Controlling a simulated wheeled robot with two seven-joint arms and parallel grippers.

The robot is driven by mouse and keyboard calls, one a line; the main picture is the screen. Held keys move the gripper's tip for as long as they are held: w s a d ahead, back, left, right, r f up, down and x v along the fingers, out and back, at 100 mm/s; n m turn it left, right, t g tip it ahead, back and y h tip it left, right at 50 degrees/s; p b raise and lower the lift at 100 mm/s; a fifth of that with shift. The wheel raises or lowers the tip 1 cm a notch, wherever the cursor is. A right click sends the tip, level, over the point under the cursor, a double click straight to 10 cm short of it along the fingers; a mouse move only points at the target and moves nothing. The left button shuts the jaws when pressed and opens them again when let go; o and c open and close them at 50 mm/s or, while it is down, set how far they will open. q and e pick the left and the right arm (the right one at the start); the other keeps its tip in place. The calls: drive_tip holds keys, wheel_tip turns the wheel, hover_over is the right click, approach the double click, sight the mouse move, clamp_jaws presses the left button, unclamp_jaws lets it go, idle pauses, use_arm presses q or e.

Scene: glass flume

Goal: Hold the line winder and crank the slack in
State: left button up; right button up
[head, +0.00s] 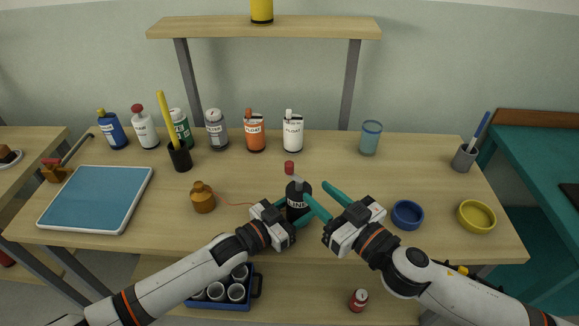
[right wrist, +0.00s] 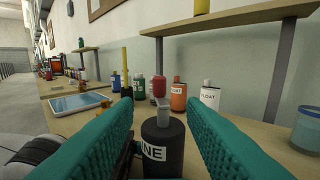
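The line winder (head: 297,203) is a black upright cylinder with a partly hidden white label, a grey crank arm and a red knob (head: 289,168) on top. It stands near the table's front middle. My left gripper (head: 291,211) has its teal fingers on either side of the winder's body and appears closed on it. My right gripper (head: 316,191) is open and empty, just right of the winder. In the right wrist view the winder (right wrist: 162,150) and red knob (right wrist: 159,86) show between its spread fingers. A thin red line runs from the winder's side to a brown-orange weight (head: 203,199).
Several bottles and the orange (head: 255,133) and white (head: 293,133) float cans stand along the back. A blue tray (head: 95,198) lies left. Blue (head: 407,214) and yellow (head: 476,216) bowls sit right. A shelf (head: 265,28) spans above the back. The table between winder and cans is clear.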

sight(292, 170)
drive_tip(key=x, duration=1)
drive_tip(key=shift+w+a, duration=0.2)
drive_tip(key=shift+a, duration=0.1)
clamp_jaws()
drive_tip(key=shift+m+t+h, duration=0.3)
drive_tip(key=shift+m+h, duration=0.1)
drive_tip(key=m+t+h, duration=0.1)
drive_tip(key=m+h, duration=0.1)
drive_tip(key=shift+t+h, duration=0.3)
drive_tip(key=shift+w+d+m+t+h, duration=0.15)
drive_tip(key=shift+d+m+t+h, duration=0.15)
drive_tip(key=shift+m+h, duration=0.7)
drive_tip(key=shift+w+d+m+t+h, duration=0.2)
drive_tip(key=shift+m+t+h, duration=0.25)
drive_tip(key=shift+h, duration=0.95)
drive_tip(key=shift+w+d+m+t+h, duration=0.1)
drive_tip(key=shift+d+m+t+h, duration=0.15)
drive_tip(key=shift+m+h, duration=0.8)
drive_tip(key=shift+d+h, duration=0.1)
drive_tip(key=shift+h, duration=0.25)
